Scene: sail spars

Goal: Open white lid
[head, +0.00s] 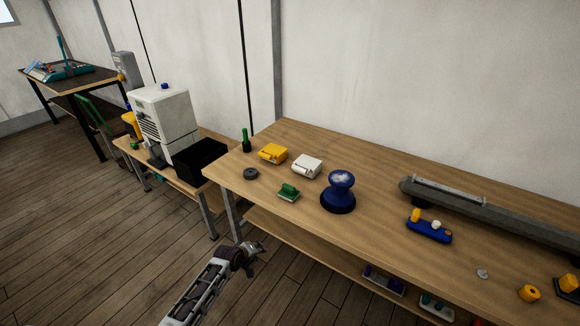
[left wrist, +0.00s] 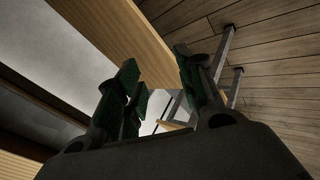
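A small white box with a white lid (head: 307,166) sits on the wooden table, right of a similar yellow box (head: 273,153). Its lid looks closed. My left gripper (head: 254,247) is in front of the table's near edge, over the floor and well away from the white lid. In the left wrist view the left gripper's green-padded fingers (left wrist: 160,78) are spread apart with nothing between them. The white lid does not show in that view. My right gripper is not in view.
On the table (head: 270,208) stand a blue round-topped object (head: 339,190), a green block (head: 288,192), a dark disc (head: 250,173) and a green-topped bottle (head: 246,141). A blue holder (head: 429,230) and long grey piece (head: 490,215) lie right. The table edge lies between my left gripper and the boxes.

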